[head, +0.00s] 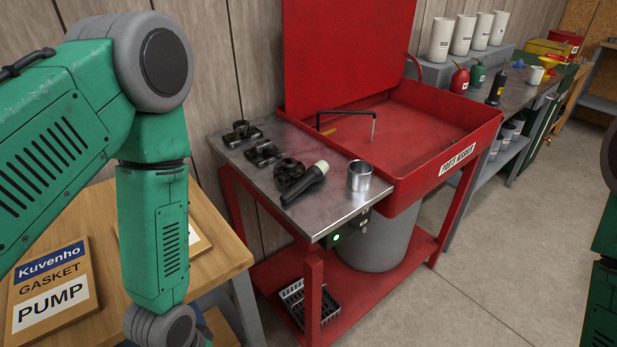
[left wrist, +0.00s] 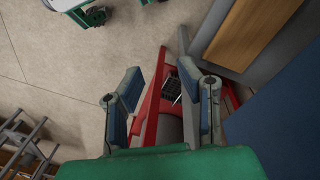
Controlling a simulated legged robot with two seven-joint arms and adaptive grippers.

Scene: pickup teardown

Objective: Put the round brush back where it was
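A black, thick-handled tool with a cream round end, which looks like the round brush (head: 305,183), lies on the steel side shelf (head: 335,205) of the red parts washer (head: 440,115). Its cream end points towards the basin. A thin yellow item (head: 331,133) lies in the basin, too small to identify. My left gripper (left wrist: 168,84) is open and empty in the left wrist view, above the washer's lower red frame. In the head view its arm hangs left of the shelf and the fingers are out of frame. My right gripper is out of view.
A metal cup (head: 359,176) and several black metal parts (head: 264,153) share the shelf. A black basket (head: 297,303) sits on the lower red shelf, also seen from the left wrist (left wrist: 172,86). A wooden table (head: 215,240) stands left. Floor at right is clear.

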